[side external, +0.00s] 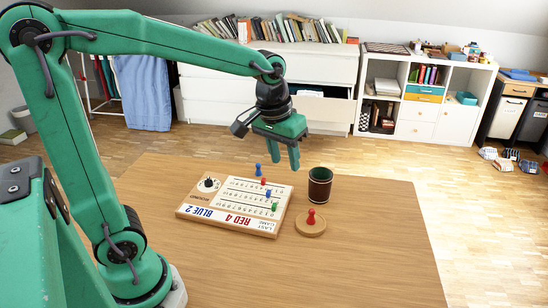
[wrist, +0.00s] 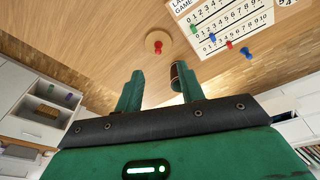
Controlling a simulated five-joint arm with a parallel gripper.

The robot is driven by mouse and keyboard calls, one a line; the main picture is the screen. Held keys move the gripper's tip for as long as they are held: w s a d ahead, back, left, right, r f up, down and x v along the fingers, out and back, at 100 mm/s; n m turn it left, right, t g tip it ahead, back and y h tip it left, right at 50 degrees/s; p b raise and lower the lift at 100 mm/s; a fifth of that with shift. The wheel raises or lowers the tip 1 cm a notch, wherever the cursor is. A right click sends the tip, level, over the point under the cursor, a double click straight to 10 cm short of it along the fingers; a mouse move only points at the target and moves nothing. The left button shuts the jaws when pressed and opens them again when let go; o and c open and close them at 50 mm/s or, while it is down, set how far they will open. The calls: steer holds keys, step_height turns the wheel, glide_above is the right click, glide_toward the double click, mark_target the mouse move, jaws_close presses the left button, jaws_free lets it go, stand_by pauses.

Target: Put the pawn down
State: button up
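A red pawn (side external: 311,216) stands upright on a round wooden disc (side external: 301,231) at the right of the table. In the wrist view the red pawn (wrist: 158,47) and the disc (wrist: 153,36) show beyond my fingertips. A blue pawn (side external: 258,170) stands at the far edge of the scoreboard; it also shows in the wrist view (wrist: 246,53). My gripper (side external: 285,157) is raised above the table behind the scoreboard and the cup. Its fingers (wrist: 158,75) are apart with nothing between them, so it is open and empty.
The wooden scoreboard (side external: 202,212) holds small red, blue and green pegs. A brown cup (side external: 319,190) stands behind the disc, partly hidden by a finger in the wrist view. The near and right table (side external: 380,250) is clear. White drawers, one open (side external: 322,108), stand behind.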

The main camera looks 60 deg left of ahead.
steer(key=s+r+m+t, duration=0.1)
steer(key=s+m+t, duration=0.2)
steer(key=s, duration=1)
steer(key=shift+a+r, duration=0.2)
steer(key=shift+r, duration=0.1)
